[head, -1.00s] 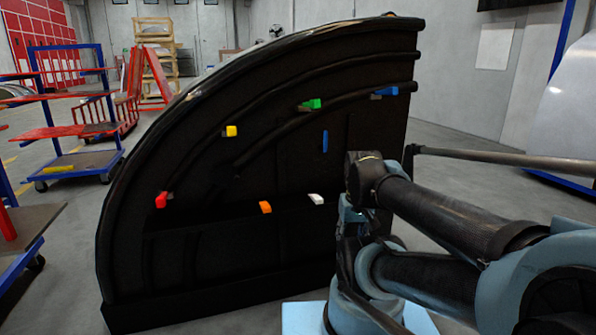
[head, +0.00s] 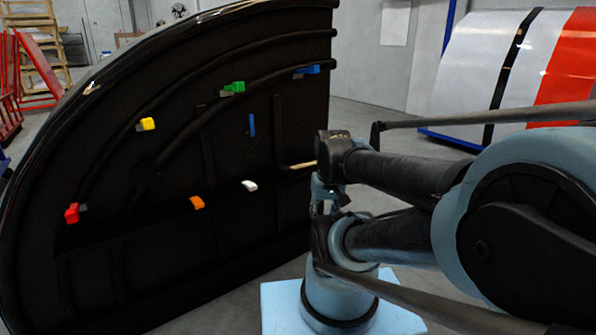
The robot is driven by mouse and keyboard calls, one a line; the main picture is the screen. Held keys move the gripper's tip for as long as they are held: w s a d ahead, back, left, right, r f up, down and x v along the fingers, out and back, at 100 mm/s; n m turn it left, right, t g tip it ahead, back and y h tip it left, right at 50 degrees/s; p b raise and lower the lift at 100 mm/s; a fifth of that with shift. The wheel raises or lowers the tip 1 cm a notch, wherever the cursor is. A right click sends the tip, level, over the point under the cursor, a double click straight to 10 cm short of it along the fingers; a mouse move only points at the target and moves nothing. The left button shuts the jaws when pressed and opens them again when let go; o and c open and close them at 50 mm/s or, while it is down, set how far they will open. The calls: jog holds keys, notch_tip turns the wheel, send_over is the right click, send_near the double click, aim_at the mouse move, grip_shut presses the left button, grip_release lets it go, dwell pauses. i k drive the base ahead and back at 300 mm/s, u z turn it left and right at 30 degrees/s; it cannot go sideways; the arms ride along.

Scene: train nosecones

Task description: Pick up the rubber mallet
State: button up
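A thin, light wooden handle (head: 303,165) shows in the head view just left of my arm's dark joint, against the black nosecone panel. It may be the rubber mallet's handle. No mallet head can be made out; the rest is hidden behind my arm or lost in the dark. My arm is folded at the right. What looks like my gripper (head: 328,204) is small and dark, below that joint and in front of the panel. Its fingers are not clear enough to tell open from shut. I cannot see anything held in it.
The curved black nosecone (head: 120,255) fills the left and middle. Red (head: 72,213), orange (head: 197,203), white (head: 249,186), yellow (head: 147,124), green (head: 236,87) and blue (head: 308,70) clips sit on it. A white and red curved panel (head: 500,75) stands behind at right.

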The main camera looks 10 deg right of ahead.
aim_at(289, 173)
jog(key=k, duration=1.15)
jog(key=u, duration=0.35)
jog(key=i, duration=1.75)
jog(key=z, duration=0.6)
